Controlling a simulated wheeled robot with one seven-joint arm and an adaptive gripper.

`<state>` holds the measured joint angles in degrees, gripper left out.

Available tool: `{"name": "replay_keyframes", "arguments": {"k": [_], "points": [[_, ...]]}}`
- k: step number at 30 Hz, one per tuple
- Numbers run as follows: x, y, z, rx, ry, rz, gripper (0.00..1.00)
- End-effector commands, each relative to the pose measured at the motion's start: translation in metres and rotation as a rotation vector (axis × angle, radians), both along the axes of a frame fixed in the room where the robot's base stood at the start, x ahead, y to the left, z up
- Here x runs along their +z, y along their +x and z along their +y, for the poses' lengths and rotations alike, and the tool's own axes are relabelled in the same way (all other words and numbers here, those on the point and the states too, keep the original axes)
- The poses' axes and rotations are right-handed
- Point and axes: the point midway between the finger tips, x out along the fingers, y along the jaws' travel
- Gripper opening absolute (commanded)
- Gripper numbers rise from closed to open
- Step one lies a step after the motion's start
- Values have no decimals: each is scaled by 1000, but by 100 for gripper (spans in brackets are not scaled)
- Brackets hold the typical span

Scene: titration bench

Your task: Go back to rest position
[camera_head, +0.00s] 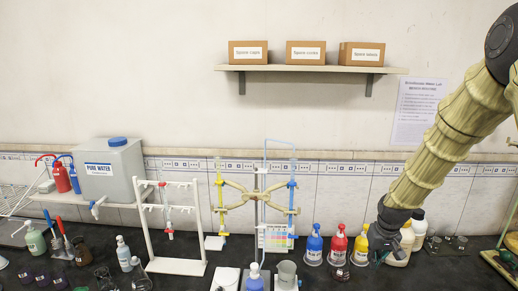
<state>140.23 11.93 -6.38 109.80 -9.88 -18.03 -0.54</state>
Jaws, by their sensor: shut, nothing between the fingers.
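My arm comes down from the upper right corner, and my gripper (380,255) is at its lower end, low over the right part of the black bench (440,270). It is dark and small in the picture; it looks shut and empty.
A blue bottle (314,245) and a red bottle (338,245) stand left of my gripper. A burette stand (256,195), white rack (196,230) and water tank (110,168) stand further left. A shelf (310,69) with boxes is on the wall.

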Motion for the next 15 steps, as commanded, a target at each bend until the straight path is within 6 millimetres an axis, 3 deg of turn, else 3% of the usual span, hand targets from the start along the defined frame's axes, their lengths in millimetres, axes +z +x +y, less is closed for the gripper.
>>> {"name": "replay_keyframes", "arguments": {"k": [15], "points": [[-98, -55, 34, 12, 13, 40, 0]]}}
